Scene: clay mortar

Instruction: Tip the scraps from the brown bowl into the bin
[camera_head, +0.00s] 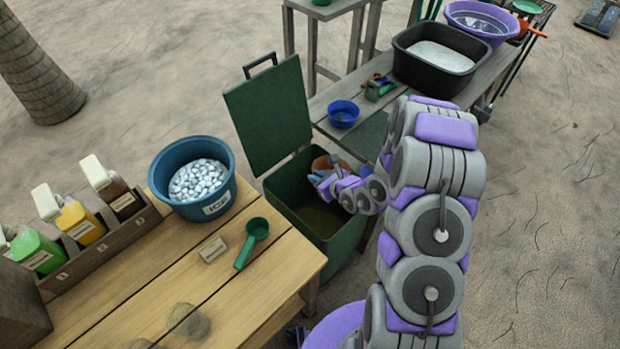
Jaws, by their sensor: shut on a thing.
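The green bin (348,240) stands between the two tables with its lid (268,112) raised. Something brownish lies at its bottom. The brown bowl (321,163) is at the bin's mouth, near its back edge, mostly hidden behind my gripper (326,180). My gripper is shut on the bowl and holds it over the opening. The bowl looks tilted, but I cannot tell how far. Its inside and any scraps in it are hidden.
A wooden table (250,290) at left holds a blue ice tub (165,165), a green scoop (252,240) and a bottle rack (100,235). The rear bench holds a small blue bowl (343,114), a black tub (405,72) and a purple basin (455,16).

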